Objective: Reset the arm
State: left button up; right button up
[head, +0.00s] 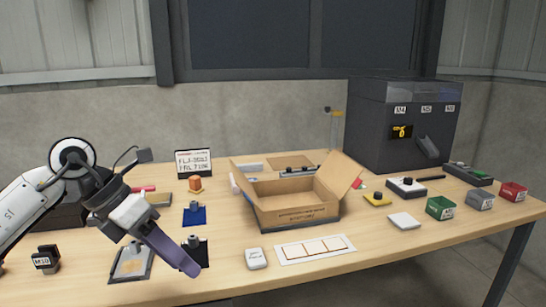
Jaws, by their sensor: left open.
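My left arm comes in from the left, and my left gripper (186,266) hangs over the table's front left part, its fingers pointing down and to the right. It is open, with nothing seen between the fingers, which overlap from this side. It is above a small black pad (203,249) and beside a grey clipboard-like plate (130,264). I cannot tell its exact height over the table. My right gripper is not in view.
An open cardboard box (300,217) stands mid-table. A dark feeder machine (400,125) stands at the back right. Green (440,208), grey (480,200) and red (512,192) bins line the right. A white strip (315,249) and small white block (256,259) lie in front.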

pick_arm(q)
jog(key=s+d+n+h+p, duration=0.1)
jog(key=s+d+n+h, duration=0.15)
jog(key=d+h, duration=0.5)
jog(key=s+d+n+h, duration=0.2)
jog(key=s+d+h, duration=0.25)
jog(key=d, duration=0.55)
jog(key=w+a+f+n+t+y+p, duration=0.1)
jog(key=a+f+n+t+y, duration=0.6)
jog(key=n, duration=0.8)
jog(key=a+f+n+t+y+p, duration=0.1)
jog(key=a+f+n+t+y, duration=0.4)
jog(key=f+n+t, duration=0.7)
jog(key=s+a+f+n+g+y, duration=0.1)
jog(key=s+a+f+n+g, duration=0.1)
jog(key=s+f+n+g, duration=0.3)
jog(key=s+a+f+n+g+y, duration=0.2)
jog(key=s+f+n+g, duration=0.3)
jog(key=s+f, duration=0.5)
jog(key=shift+s+g+y, duration=0.3)
jog(key=shift+s+g, duration=0.6)
jog(key=shift+s, duration=0.2)
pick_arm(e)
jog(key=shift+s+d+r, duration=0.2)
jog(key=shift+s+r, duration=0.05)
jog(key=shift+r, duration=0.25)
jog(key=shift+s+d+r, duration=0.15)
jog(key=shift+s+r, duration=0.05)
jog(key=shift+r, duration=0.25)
